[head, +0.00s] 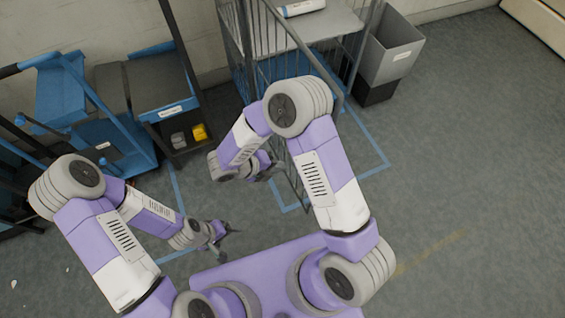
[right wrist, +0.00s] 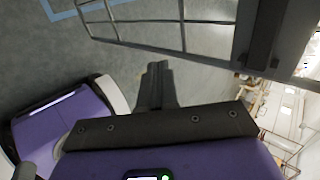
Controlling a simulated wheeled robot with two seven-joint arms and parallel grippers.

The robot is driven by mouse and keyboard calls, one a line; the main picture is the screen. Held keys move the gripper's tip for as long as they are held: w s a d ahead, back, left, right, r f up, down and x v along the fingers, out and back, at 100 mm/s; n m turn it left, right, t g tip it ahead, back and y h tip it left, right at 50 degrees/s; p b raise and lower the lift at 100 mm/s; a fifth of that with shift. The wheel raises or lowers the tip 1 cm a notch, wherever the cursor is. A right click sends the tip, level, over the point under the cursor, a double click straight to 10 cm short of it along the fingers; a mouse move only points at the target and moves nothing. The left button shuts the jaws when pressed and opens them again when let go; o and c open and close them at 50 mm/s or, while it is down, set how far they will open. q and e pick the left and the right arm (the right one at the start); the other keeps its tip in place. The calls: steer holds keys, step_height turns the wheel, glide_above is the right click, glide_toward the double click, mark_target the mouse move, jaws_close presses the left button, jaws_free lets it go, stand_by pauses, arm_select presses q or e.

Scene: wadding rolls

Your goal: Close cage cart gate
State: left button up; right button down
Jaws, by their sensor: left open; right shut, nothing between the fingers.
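The cage cart (head: 232,32) stands at the top middle of the head view, with wire sides, a grey shelf and a blue lower deck. Its wire gate (head: 298,188) appears to stand open, reaching out from the cart toward me, partly hidden behind my right arm. Bars, apparently of the gate, cross the top of the right wrist view (right wrist: 183,28). My right gripper (head: 272,171) is shut and empty, close to the gate's left side; contact cannot be told. Its closed fingers show in the right wrist view (right wrist: 156,75). My left gripper (head: 226,231) is open and empty, lower left of the gate.
A white roll (head: 301,8) lies on the cart's shelf. A grey bin (head: 390,50) stands right of the cart. Blue and black carts (head: 165,85) stand at the left, one holding a yellow item (head: 199,132). Blue tape (head: 372,170) marks the floor. The floor at right is clear.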

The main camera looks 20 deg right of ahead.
steer(key=d+r+b+x, duration=0.1)
steer(key=r+b+x, duration=0.1)
steer(key=x, duration=0.9)
steer(key=shift+d+b, duration=0.4)
steer(key=shift+b, duration=0.15)
steer(key=shift+d, duration=0.1)
